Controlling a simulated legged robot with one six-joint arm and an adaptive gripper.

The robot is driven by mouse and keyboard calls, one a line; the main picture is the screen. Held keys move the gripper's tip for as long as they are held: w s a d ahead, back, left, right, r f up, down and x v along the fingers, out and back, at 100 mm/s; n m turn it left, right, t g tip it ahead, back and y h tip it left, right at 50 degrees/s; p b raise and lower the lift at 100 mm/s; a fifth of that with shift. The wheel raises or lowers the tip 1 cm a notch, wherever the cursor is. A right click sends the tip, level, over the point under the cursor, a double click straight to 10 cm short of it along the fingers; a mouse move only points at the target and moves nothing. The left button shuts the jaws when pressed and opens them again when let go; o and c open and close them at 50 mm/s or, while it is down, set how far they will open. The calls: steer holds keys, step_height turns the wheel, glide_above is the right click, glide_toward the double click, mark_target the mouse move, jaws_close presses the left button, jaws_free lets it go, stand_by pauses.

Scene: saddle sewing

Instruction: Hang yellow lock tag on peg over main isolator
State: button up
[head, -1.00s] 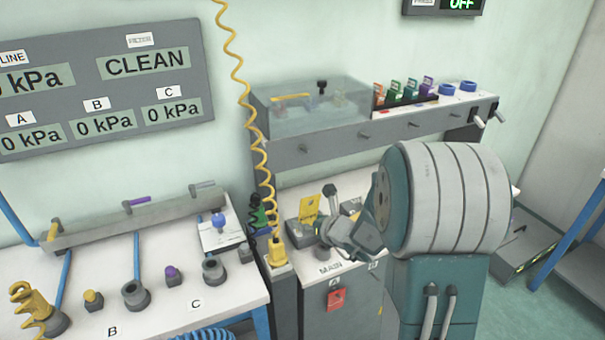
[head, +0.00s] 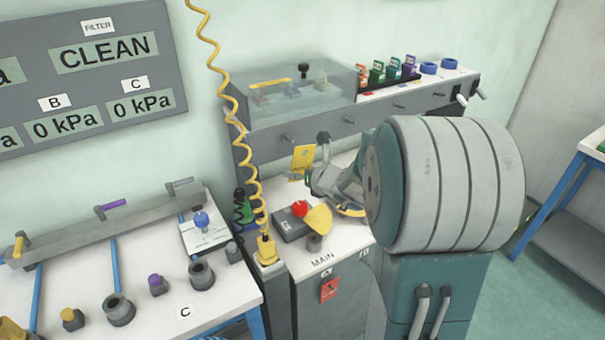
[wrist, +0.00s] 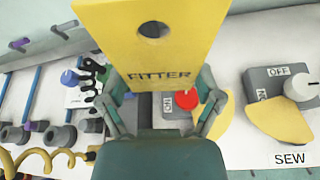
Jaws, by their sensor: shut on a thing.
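My gripper (head: 308,178) is shut on the yellow lock tag (head: 302,157). In the wrist view the tag (wrist: 150,50) stands up between the fingers, marked FITTER, with a round hole near its top. The main isolator (head: 290,226) is a grey box with a red knob and a yellow flap, behind the MAIN label. It also shows in the wrist view (wrist: 172,112), partly hidden by the tag and gripper. The tag is above it. A short peg (head: 288,138) sticks out of the grey rail above the isolator; the tag is apart from it, to the lower right.
More pegs (head: 350,125) line the rail rightward. A clear cover (head: 295,95) and coloured tags (head: 385,70) sit on the shelf. A coiled yellow hose (head: 245,150) hangs left of the isolator. A SEW switch (wrist: 270,85) stands right of it.

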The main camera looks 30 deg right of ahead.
mark_target(280, 158)
steer(key=shift+w+a+f, duration=0.1)
steer(key=shift+w+f, duration=0.1)
steer(key=shift+w, duration=1.2)
steer(key=shift+w+f, duration=0.25)
steer(key=shift+w, duration=1.2)
steer(key=shift+w+a+f, duration=0.1)
steer(key=shift+w+f, duration=0.1)
steer(key=shift+w, duration=1.2)
steer(key=o, duration=0.7)
